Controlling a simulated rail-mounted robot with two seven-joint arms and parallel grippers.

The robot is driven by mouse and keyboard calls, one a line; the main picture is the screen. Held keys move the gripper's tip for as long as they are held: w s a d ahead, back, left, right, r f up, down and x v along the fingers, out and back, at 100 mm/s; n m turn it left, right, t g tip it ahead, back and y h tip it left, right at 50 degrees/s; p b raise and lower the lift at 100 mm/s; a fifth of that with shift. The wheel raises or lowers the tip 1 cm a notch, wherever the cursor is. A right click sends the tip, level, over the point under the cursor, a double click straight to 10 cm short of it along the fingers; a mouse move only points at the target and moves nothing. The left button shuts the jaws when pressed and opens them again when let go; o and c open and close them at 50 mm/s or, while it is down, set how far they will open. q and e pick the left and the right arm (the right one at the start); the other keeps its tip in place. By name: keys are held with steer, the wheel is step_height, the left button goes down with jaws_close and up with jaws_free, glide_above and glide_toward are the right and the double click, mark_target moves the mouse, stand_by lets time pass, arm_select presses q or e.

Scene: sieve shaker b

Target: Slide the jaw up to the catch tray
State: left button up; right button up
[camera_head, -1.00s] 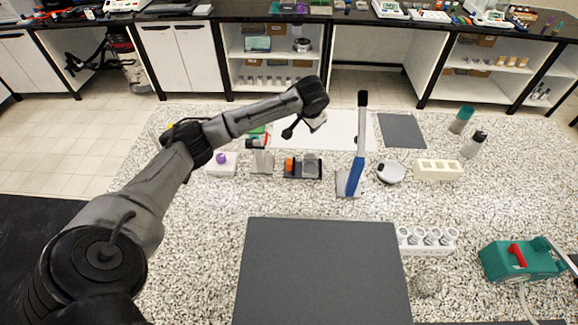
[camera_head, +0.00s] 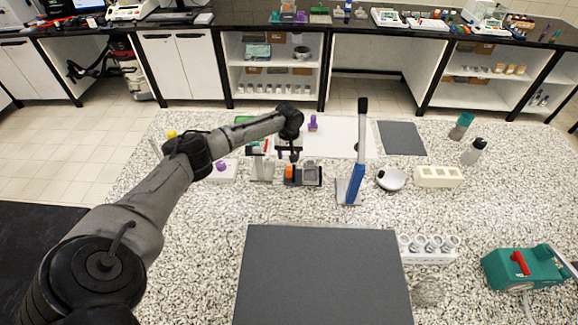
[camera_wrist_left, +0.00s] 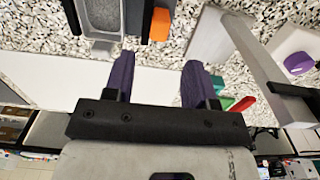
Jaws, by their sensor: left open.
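The catch tray looks to be the grey open tray (camera_wrist_left: 101,14) with a short end lip, set in a small dark device with an orange block (camera_wrist_left: 158,23). In the head view the grey tray part (camera_head: 311,172) is at the device's right, beside the orange part (camera_head: 291,171). My left gripper (camera_head: 287,157) is behind the device, pointing down. In the left wrist view its two purple fingers (camera_wrist_left: 160,70) are apart with nothing between them. The tray's lip is just beyond the left finger, offset left of the gap; contact cannot be told. My right gripper is out of view.
A grey stand (camera_head: 262,168) and a white block with a purple knob (camera_head: 221,171) are left of the device. A blue-handled lever tool (camera_head: 352,185) is close on its right. A dark mat (camera_head: 320,275) lies in front. A white sheet (camera_head: 338,145) lies behind.

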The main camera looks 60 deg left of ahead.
mark_target(289, 168)
arm_select(q)
step_height(289, 168, down, 7)
steer(key=shift+r, duration=0.2)
stand_by(0.4)
jaws_close()
stand_by(0.3)
